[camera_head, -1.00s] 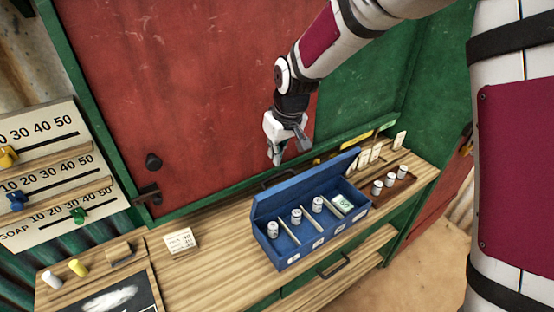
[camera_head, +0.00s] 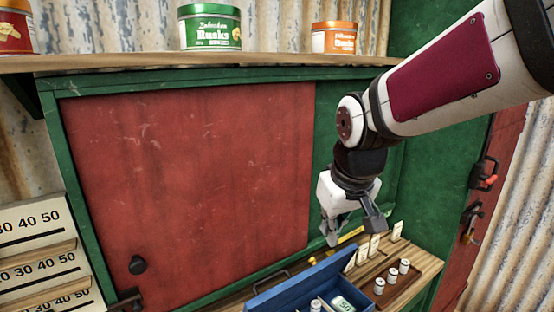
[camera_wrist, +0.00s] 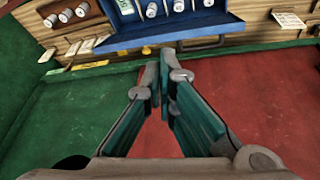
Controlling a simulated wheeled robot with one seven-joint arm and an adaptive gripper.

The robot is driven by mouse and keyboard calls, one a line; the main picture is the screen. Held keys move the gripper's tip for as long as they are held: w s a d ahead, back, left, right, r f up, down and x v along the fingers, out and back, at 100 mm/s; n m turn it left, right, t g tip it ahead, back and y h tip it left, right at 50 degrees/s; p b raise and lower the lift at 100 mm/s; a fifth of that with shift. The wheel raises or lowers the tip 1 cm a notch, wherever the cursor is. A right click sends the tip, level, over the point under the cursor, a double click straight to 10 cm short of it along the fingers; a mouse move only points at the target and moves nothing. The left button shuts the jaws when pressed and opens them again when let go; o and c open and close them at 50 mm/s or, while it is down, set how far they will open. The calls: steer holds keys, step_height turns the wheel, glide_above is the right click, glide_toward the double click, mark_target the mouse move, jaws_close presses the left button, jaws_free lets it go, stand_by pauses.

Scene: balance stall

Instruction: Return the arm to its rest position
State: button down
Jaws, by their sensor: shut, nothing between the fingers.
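My gripper (camera_head: 355,228) hangs from my arm in front of the green and red back panel, above the counter's right part. It is empty, and its fingertips are close together. In the wrist view my gripper (camera_wrist: 160,75) points toward the counter, with nothing between the fingers. The open blue cash box (camera_head: 285,296) is below it, partly cut off by the picture's lower edge. In the wrist view the box (camera_wrist: 180,28) lies beyond the fingertips, with several small cylinders in it.
A shelf (camera_head: 270,66) above holds a green Rusks tin (camera_head: 209,28) and an orange tin (camera_head: 334,38). A wooden tray (camera_head: 372,295) with small cylinders stands right of the box, near upright cards (camera_head: 362,254). Number boards (camera_head: 38,250) are at left.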

steer(key=s+d+m+b, duration=0.1)
steer(key=s+d+m, duration=0.1)
steer(key=s+d, duration=0.2)
steer(key=s+d+m+t+b, duration=0.1)
steer(key=s+d, duration=0.3)
steer(key=s, duration=0.7)
steer(key=shift+s+d+r+m+h+b, duration=0.25)
steer(key=shift+d+m+h+b, duration=0.1)
steer(key=shift+m, duration=0.15)
